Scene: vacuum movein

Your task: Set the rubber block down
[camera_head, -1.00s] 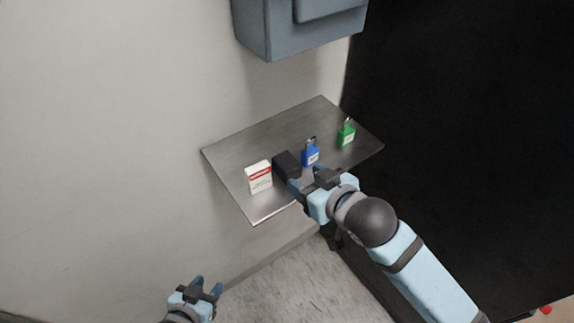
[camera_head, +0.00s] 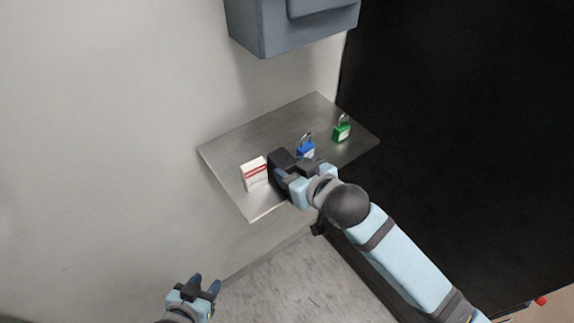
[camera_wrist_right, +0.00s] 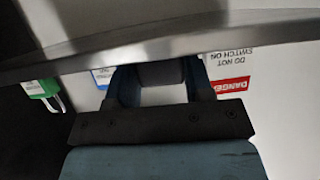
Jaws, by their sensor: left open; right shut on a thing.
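The rubber block (camera_head: 280,161) is a dark, nearly black block at the front part of a grey metal shelf. My right gripper (camera_head: 287,173) is shut on it. In the right wrist view the block (camera_wrist_right: 161,72) shows as a dark grey piece between the two fingers of my right gripper (camera_wrist_right: 160,88). Whether its underside touches the shelf cannot be told. My left gripper (camera_head: 205,287) is open and empty at the lower left, well below the shelf.
The metal shelf (camera_head: 228,150) juts from the pale wall. A grey cabinet (camera_head: 295,30) hangs above.

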